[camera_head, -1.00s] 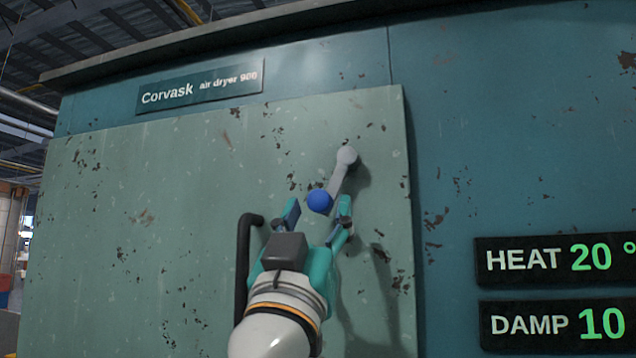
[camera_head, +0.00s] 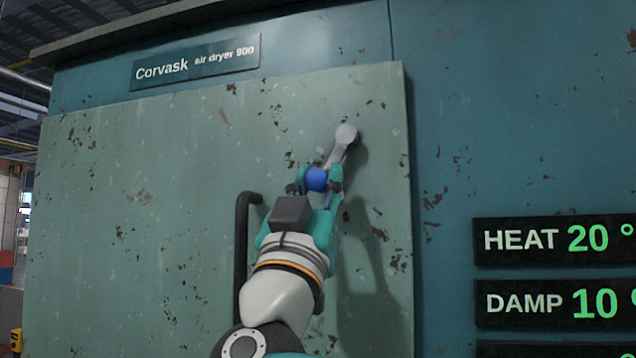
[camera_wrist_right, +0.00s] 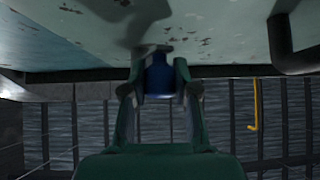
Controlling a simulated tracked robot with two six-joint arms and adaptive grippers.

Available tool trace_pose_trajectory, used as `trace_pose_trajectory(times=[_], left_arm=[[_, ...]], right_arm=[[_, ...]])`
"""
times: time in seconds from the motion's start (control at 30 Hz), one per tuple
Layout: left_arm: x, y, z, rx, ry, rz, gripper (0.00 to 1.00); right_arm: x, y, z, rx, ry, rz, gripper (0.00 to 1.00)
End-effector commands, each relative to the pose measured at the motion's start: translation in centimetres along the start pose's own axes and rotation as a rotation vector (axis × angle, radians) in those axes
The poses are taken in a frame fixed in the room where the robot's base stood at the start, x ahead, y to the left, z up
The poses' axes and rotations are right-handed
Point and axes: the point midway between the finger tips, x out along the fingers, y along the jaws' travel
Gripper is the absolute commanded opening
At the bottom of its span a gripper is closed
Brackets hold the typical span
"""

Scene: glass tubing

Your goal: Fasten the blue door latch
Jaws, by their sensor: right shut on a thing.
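The latch (camera_head: 338,152) is a grey lever on the pale green door (camera_head: 180,230), near the door's right edge. Its round pivot is at the upper right and the lever slants down to the left. Its free end carries a blue ball knob (camera_head: 316,180). My right gripper (camera_head: 318,177) is shut on the blue knob, with one finger on each side. In the right wrist view the blue knob (camera_wrist_right: 159,76) sits between the two fingertips, close to the door face. My left gripper is not in view.
A black bar handle (camera_head: 243,240) stands out from the door to the left of my right arm. Display panels (camera_head: 555,240) reading HEAT 20 and DAMP 10 are on the teal cabinet at the right. A Corvask sign (camera_head: 196,62) is above the door.

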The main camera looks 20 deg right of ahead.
Motion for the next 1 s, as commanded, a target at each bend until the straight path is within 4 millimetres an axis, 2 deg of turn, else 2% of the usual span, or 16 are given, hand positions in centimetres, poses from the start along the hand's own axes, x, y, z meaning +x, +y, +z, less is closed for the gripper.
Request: trace_pose_trajectory(times=[0.23, 0.37, 0.7, 1.0], left_arm=[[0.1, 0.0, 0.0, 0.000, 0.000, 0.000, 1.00], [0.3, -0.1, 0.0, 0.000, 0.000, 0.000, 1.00], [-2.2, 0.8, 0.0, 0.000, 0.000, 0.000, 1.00], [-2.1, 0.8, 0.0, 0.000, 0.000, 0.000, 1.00]], right_arm=[[0.0, 0.2, 0.1, -0.016, 0.000, -0.016, 0.00], [-0.1, 1.1, 0.2, -0.082, 0.000, -0.080, 0.00], [-0.1, 3.1, 0.1, -0.298, 0.000, -0.297, 0.00], [-0.4, 3.1, 0.4, -0.316, 0.001, -0.316, 0.00]])
